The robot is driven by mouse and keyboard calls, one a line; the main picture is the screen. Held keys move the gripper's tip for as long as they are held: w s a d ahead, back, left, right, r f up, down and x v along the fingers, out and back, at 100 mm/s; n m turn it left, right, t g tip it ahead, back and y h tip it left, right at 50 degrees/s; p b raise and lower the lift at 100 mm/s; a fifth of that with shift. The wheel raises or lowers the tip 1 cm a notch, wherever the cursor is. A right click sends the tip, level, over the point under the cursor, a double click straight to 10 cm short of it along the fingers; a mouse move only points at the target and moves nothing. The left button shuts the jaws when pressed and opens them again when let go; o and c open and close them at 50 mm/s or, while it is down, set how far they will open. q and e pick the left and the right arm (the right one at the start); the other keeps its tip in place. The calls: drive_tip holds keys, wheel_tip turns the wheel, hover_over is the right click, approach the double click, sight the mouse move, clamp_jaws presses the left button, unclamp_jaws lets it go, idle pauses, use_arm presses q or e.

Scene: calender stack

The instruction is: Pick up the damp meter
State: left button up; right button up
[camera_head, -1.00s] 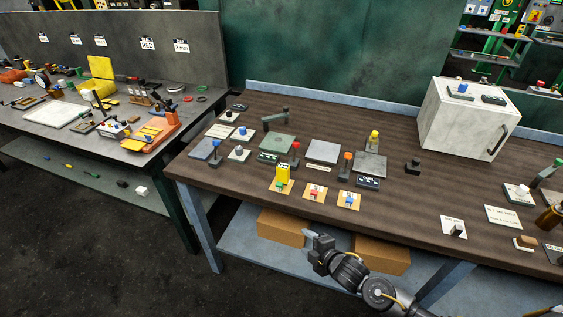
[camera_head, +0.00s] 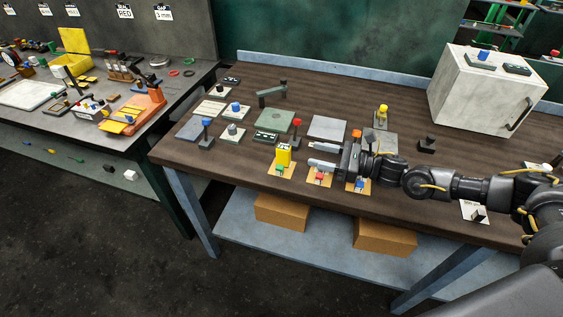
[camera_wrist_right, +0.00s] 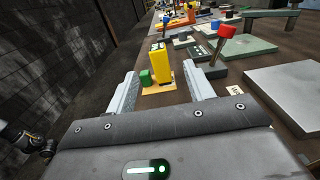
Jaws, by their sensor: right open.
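The damp meter appears to be the yellow upright block with a dark top (camera_head: 283,155), standing on a tan card near the table's front edge. In the right wrist view the yellow meter (camera_wrist_right: 163,69) stands ahead, framed between the two fingers. My right gripper (camera_head: 311,154) is open and empty, its pale fingers pointing left at the meter with a small gap. Its fingers also show in the right wrist view (camera_wrist_right: 160,78). A small green block (camera_head: 279,169) sits on the same card, close beside the meter. My left gripper is not in view.
Cards with a red block (camera_head: 319,177) and a blue block (camera_head: 360,184) lie under and near my right gripper. A red-topped post (camera_head: 297,124) stands behind the meter. A grey plate (camera_head: 327,127) and white box (camera_head: 483,95) are farther back.

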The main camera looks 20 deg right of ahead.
sight(290, 150)
drive_tip(key=shift+r, duration=0.1)
drive_tip(key=shift+w+a, duration=0.1)
drive_tip(key=shift+a, duration=0.1)
drive_tip(key=p+x, duration=0.2)
drive_tip(key=x, duration=0.3)
drive_tip(key=shift+w+a, duration=0.1)
drive_tip(key=shift+a, duration=0.2)
drive_tip(key=p+x, duration=0.1)
drive_tip(key=x, duration=0.1)
drive_tip(key=p+x, duration=0.1)
drive_tip(key=x, duration=0.2)
drive_tip(key=shift+f, duration=0.2)
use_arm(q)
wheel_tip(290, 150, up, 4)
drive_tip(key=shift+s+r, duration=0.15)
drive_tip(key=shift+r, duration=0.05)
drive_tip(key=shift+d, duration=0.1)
use_arm(e)
drive_tip(key=shift+c, duration=0.4)
